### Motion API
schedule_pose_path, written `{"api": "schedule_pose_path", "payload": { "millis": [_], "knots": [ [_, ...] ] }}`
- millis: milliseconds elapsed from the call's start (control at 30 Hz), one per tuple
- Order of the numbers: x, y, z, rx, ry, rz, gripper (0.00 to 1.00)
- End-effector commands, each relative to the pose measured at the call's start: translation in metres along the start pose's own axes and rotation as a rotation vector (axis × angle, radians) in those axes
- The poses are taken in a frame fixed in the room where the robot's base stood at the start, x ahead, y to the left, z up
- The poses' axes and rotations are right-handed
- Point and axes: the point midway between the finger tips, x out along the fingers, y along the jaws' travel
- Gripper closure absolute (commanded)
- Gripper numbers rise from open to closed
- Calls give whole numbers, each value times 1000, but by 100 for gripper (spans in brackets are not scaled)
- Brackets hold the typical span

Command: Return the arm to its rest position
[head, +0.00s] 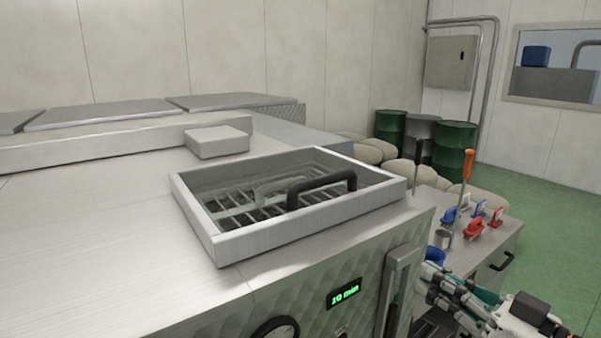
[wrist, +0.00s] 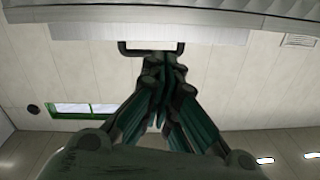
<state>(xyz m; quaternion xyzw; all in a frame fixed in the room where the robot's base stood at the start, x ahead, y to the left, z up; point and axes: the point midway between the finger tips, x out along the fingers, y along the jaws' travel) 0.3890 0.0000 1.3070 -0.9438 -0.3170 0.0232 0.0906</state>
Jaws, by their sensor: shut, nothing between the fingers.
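My arm comes in at the lower right of the head view. My gripper (head: 430,280) is beside the right front corner of the steel machine (head: 120,220), low by its front panel. In the wrist view my gripper (wrist: 163,72) has its green and grey fingers drawn together at the tips, with nothing held. A black handle (wrist: 130,50) shows behind the fingertips there. I cannot tell how far it is from them.
A framed glass lid (head: 230,245) with a black handle (head: 320,187) lies on the machine. Its display (head: 343,294) reads 20 min. A side bench (head: 485,250) holds red and blue tools and a cup. Green drums (head: 453,150) and sacks stand behind. Green floor (head: 560,210) is clear at right.

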Motion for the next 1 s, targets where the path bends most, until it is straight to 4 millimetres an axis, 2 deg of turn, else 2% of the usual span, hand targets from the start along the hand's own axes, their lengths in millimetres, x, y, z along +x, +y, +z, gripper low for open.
{"api": "schedule_pose_path", "payload": {
  "millis": [167,333,500,600,733,1000],
  "knots": [
    [14,-8,40,104,-171,6,100],
    [20,-15,93,215,-405,61,100],
    [11,-17,148,284,-667,207,100],
    [1,-12,168,283,-777,320,100],
    [-11,-2,179,242,-860,471,100],
    [-22,15,171,146,-869,657,100]
  ]
}}
